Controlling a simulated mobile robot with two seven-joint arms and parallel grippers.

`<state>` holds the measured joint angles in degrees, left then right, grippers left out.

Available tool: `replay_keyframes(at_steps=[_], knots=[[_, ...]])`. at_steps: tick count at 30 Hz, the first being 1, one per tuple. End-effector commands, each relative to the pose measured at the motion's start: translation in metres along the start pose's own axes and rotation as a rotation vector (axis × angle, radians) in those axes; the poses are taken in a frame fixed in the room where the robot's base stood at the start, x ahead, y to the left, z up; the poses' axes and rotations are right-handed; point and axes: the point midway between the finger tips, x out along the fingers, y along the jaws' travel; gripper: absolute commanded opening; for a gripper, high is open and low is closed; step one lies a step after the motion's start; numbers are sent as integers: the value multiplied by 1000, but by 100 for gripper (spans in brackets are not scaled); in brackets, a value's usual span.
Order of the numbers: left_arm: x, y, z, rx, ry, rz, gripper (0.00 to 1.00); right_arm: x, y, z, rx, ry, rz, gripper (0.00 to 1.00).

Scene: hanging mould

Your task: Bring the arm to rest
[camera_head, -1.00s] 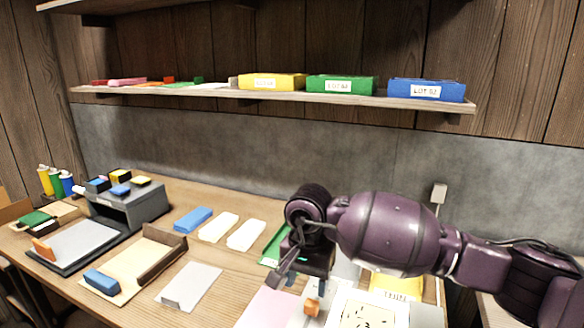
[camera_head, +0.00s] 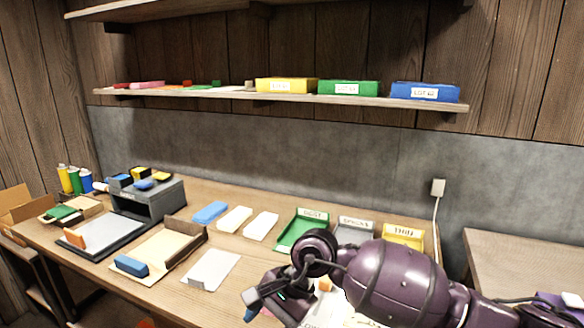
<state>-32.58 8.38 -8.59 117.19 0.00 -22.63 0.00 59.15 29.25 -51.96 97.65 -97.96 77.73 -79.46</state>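My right arm comes in from the right, low over the front right of the table (camera_head: 190,235). My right gripper (camera_head: 252,312) is at the arm's left end, near the bottom edge of the view. Its fingertips are small and partly cut off, so I cannot tell whether it is open or shut. A small orange piece (camera_head: 324,285) shows just behind the arm, apart from the fingertips as far as I can see. My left gripper is not in view.
Green (camera_head: 291,237), grey (camera_head: 343,236) and yellow (camera_head: 403,231) labelled trays stand behind the arm. A shelf (camera_head: 200,93) with coloured bins runs above. Another table (camera_head: 520,262) stands right.

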Motion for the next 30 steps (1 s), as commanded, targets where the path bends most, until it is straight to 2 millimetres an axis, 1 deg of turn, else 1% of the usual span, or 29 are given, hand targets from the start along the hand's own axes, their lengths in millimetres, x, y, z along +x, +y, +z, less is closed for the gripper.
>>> replay_keyframes(at_steps=[1, 3, 6, 8, 10, 12, 14, 17, 20, 23, 26, 27, 29, 30], knots=[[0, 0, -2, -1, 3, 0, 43, 7, -1, 15, 45, -84, -62, 60], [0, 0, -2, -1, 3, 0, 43, 13, -6, 36, 129, -215, -161, 60], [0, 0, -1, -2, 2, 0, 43, 11, -14, 64, 279, -420, -309, 60], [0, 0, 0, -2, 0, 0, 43, 5, -18, 77, 377, -545, -393, 60], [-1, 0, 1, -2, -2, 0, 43, -6, -23, 88, 501, -690, -486, 60], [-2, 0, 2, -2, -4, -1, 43, -20, -26, 93, 633, -836, -574, 60], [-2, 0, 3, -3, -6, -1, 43, -33, -26, 93, 749, -959, -647, 60], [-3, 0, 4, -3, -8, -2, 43, -57, -23, 85, 953, -1166, -760, 60], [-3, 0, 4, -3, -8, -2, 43, -78, -13, 67, 1164, -1369, -867, 60], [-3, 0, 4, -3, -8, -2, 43, -96, 5, 43, 1380, -1572, -965, 60], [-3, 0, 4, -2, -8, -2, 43, -108, 31, 14, 1598, -1773, -1060, 60], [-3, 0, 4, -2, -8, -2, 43, -110, 44, 2, 1687, -1851, -1097, 60], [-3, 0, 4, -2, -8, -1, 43, -112, 65, -15, 1818, -1969, -1151, 60], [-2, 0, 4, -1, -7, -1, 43, -112, 81, -26, 1904, -2048, -1187, 60]])
